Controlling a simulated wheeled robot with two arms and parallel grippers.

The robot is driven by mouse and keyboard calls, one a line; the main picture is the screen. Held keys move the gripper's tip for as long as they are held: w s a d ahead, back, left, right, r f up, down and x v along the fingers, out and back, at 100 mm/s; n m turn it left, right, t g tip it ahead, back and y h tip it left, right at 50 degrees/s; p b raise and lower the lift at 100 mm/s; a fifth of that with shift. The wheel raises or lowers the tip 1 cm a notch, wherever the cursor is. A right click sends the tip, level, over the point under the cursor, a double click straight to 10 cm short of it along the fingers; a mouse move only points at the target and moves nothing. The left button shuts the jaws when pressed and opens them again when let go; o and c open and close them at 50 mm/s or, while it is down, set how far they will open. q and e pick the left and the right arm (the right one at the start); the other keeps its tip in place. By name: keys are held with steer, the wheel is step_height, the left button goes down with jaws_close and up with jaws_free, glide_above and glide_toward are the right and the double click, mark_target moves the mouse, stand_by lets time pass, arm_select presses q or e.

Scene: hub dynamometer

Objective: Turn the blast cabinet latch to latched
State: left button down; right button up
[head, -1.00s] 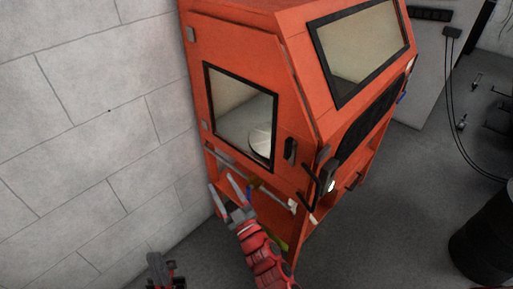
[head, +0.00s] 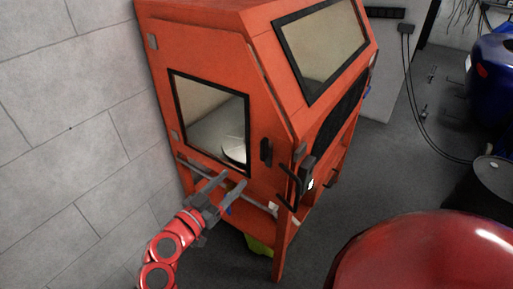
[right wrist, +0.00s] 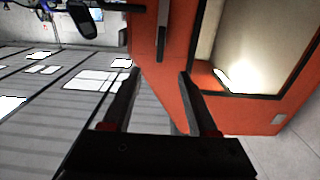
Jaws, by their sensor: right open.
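The orange blast cabinet (head: 215,40) stands against the wall with its side door shut in the frame. A dark upright handle (head: 265,152), which looks like the latch, sits on the side door to the right of its window. It shows as a dark bar (right wrist: 162,30) near the top of the right wrist view. My right gripper (head: 234,178) is open and empty, below the door window and lower left of the handle, apart from it. In the right wrist view its two fingers (right wrist: 158,76) point toward the orange panel. My left gripper is not in view.
A black lever-like part (head: 307,172) juts from the cabinet's front corner. A grey block wall (head: 70,130) stands close on the left. A dark drum (head: 490,185) stands at the right. Grey floor (head: 385,165) is clear right of the cabinet.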

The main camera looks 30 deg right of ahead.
mark_target(262, 150)
steer(key=p+x, duration=0.4)
steer(key=x, duration=1)
steer(key=shift+w+d+r, duration=0.15)
steer(key=shift+d, duration=0.2)
steer(key=shift+w+d, duration=0.3)
steer(key=shift+d, duration=0.25)
steer(key=shift+c, duration=0.3)
jaws_close()
